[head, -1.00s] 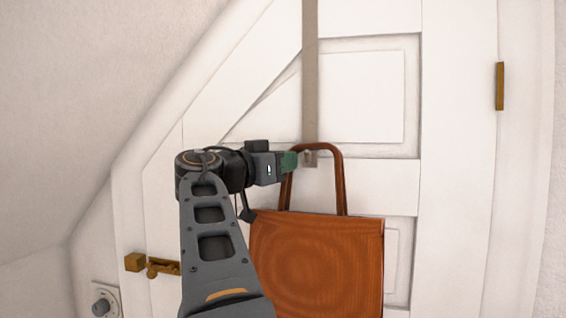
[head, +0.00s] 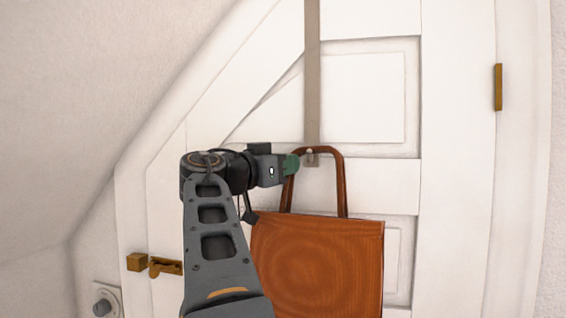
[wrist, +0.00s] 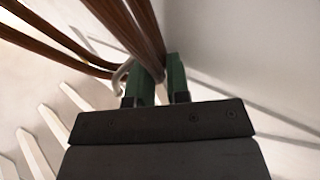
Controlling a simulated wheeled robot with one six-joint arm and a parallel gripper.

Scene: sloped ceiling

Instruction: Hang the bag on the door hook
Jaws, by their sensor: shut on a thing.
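The orange-brown bag (head: 318,262) hangs upright in front of the door, its handle (head: 340,180) looped up above it. My gripper (head: 290,164), with green fingers, is at the left side of the handle and shut on it. The hook (head: 311,157) is at the lower end of a beige strap (head: 312,75) on the door, just under the top of the handle loop. In the wrist view the handle straps (wrist: 145,35) run down between the green fingers (wrist: 160,85), and the pale curved hook (wrist: 122,78) is close beside them. Whether the handle rests on the hook is unclear.
The white panelled door (head: 455,200) fills the background, with a brass latch (head: 163,266) at lower left and a brass hinge (head: 498,87) at right. A sloped ceiling (head: 90,90) closes in on the left.

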